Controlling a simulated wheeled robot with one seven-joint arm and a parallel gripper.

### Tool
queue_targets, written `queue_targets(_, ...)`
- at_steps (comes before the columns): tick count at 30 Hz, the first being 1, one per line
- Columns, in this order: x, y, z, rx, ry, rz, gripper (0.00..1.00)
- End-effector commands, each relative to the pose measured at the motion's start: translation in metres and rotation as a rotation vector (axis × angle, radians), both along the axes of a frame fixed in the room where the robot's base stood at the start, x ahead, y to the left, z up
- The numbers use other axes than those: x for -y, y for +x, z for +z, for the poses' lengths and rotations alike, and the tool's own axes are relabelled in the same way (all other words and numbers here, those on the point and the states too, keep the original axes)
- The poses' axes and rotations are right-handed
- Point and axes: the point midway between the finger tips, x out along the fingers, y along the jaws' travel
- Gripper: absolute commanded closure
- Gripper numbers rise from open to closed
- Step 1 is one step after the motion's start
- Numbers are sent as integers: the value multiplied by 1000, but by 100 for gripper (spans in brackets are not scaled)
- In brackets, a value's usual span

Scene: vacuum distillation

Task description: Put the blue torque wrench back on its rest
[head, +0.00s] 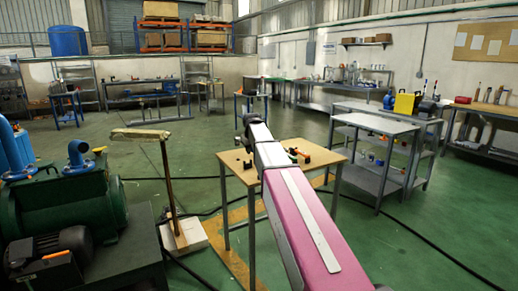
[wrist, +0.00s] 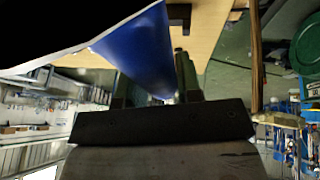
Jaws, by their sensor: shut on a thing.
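The blue torque wrench (wrist: 140,45) shows in the wrist view as a broad blue length between the fingers. My gripper (wrist: 153,82) is shut on it, and its far part runs up out of the picture. A large black shape covers the upper left and hides part of the view. The wooden table (wrist: 212,25) lies beyond the wrench, with a small dark block (wrist: 179,16) on it that may be part of a rest. In the head view my arm hides the gripper and the wrench over the wooden table (head: 324,158). I cannot make out the rest for certain.
On the table, a small black and orange item (head: 298,153) lies right of my arm. A wooden stand (head: 170,185) and green pump (head: 75,210) are at left. A grey bench (head: 375,124) stands at right. Dark cables (head: 425,238) cross the green floor.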

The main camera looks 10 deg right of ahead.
Motion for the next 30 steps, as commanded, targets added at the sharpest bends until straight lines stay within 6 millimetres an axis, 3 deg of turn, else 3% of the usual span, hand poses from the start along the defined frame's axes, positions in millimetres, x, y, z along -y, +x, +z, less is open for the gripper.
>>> queue_targets(17, 0, 0, -3, 5, 2, 1, 100)
queue_targets(30, 0, -1, -29, 4, 1, 1, 100)
